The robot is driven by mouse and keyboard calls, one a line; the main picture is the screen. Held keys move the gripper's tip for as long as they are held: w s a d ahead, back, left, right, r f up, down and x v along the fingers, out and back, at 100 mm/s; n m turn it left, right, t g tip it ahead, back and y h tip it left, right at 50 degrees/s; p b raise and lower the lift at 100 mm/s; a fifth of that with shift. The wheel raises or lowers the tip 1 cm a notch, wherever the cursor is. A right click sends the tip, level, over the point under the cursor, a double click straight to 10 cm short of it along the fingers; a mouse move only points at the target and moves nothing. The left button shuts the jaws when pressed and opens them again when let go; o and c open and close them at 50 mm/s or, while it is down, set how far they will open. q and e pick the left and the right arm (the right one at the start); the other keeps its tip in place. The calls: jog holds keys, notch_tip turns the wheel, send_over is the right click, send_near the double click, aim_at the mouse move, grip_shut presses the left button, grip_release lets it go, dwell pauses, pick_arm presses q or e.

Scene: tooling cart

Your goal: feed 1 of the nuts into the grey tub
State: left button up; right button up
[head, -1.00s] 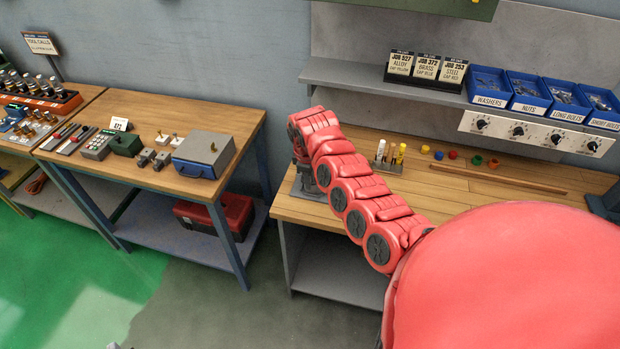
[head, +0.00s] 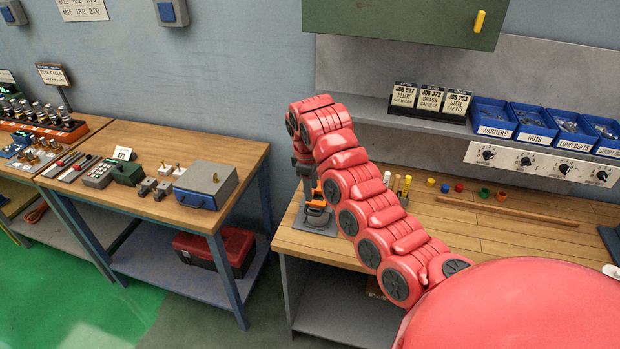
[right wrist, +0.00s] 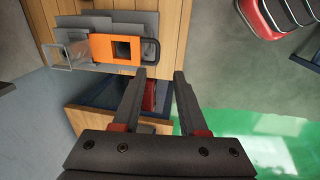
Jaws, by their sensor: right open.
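Nuts lie in the blue bin labelled NUTS (head: 535,136) on the shelf above the right bench; single nuts are too small to tell. My right gripper is open and empty in the right wrist view (right wrist: 158,76). In the head view it is mostly hidden by my red arm, over the left end of the right bench. Below it stands an orange device (head: 331,192) with a grey base. The right wrist view shows the orange part (right wrist: 104,48) with a dark square opening, apart from the fingers. I cannot make out a grey tub. My left gripper is not in view.
The right bench (head: 450,235) has small bottles (head: 406,188), coloured caps (head: 484,193) and a wooden strip (head: 510,209). Bins of washers (head: 494,130) and bolts flank the nuts. A gap of floor separates it from the left bench, which holds a grey-blue box (head: 206,184).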

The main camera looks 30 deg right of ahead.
notch_tip(320, 180, up, 7)
jog(key=shift+s+a+f, duration=0.2)
jog(key=shift+s+a, duration=0.2)
jog(key=shift+s, duration=0.05)
dwell(0.6)
